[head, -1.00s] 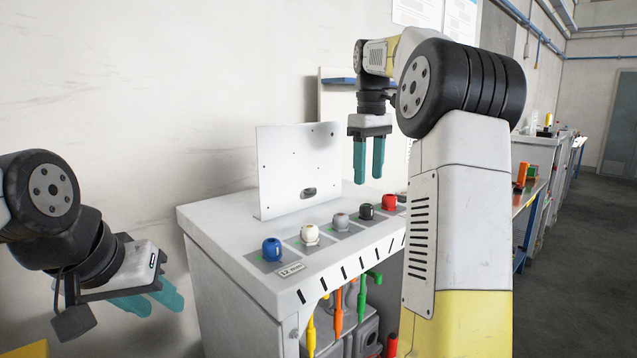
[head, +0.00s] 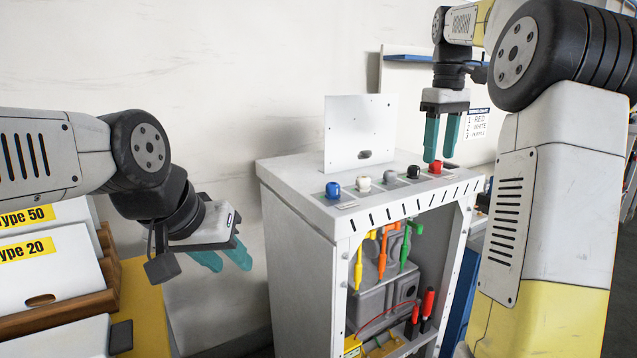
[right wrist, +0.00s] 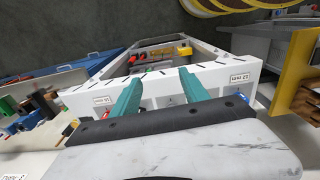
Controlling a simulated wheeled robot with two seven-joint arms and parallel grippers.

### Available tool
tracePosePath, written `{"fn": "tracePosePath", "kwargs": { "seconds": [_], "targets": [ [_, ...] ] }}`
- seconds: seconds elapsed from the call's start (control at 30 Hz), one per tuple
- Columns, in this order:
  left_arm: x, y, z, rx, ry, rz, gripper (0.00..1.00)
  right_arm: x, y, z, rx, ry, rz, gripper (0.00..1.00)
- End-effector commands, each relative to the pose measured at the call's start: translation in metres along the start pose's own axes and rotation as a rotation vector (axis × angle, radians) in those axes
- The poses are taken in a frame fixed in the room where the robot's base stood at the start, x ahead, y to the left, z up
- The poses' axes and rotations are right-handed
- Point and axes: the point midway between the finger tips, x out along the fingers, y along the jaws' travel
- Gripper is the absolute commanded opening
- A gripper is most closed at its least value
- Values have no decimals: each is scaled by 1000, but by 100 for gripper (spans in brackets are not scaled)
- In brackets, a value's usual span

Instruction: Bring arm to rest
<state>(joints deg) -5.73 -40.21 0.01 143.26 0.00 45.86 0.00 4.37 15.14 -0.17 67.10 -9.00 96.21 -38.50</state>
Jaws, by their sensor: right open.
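My right gripper (head: 440,157) hangs fingers-down from the raised right arm, above the right end of a grey cabinet. Its two teal fingers are apart with nothing between them. In the right wrist view the open fingers (right wrist: 160,90) overlap the cabinet's white front edge (right wrist: 160,78). Whether they touch the cabinet cannot be told from the head view. My left gripper (head: 230,262) is at the left, with its teal fingers slanting down to the right, apart and empty. It is left of the cabinet and clear of it.
The cabinet top (head: 296,178) bears a row of blue, white, grey, black and red knobs (head: 434,167) and an upright white plate (head: 352,125). Coloured tools (head: 382,255) hang in its open front. A wooden rack (head: 107,278) with labelled white boxes (head: 48,268) stands at left.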

Motion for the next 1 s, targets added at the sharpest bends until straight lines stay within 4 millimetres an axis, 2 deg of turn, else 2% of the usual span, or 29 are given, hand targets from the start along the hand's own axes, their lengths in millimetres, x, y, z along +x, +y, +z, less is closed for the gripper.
{"fn": "tracePosePath", "kwargs": {
  "seconds": [0.37,0.57,0.77,0.9,1.0],
  "targets": [
    [0,0,0,0,-1,0,36,-2,-31,13,57,74,25,53],
    [0,0,0,0,-1,0,36,1,-62,28,116,147,40,53],
    [0,0,0,0,-1,0,36,17,-112,57,216,269,48,53],
    [0,0,0,0,-1,0,36,46,-160,86,319,387,35,53],
    [0,0,0,0,-1,0,36,71,-189,104,390,462,18,53]
  ]
}}
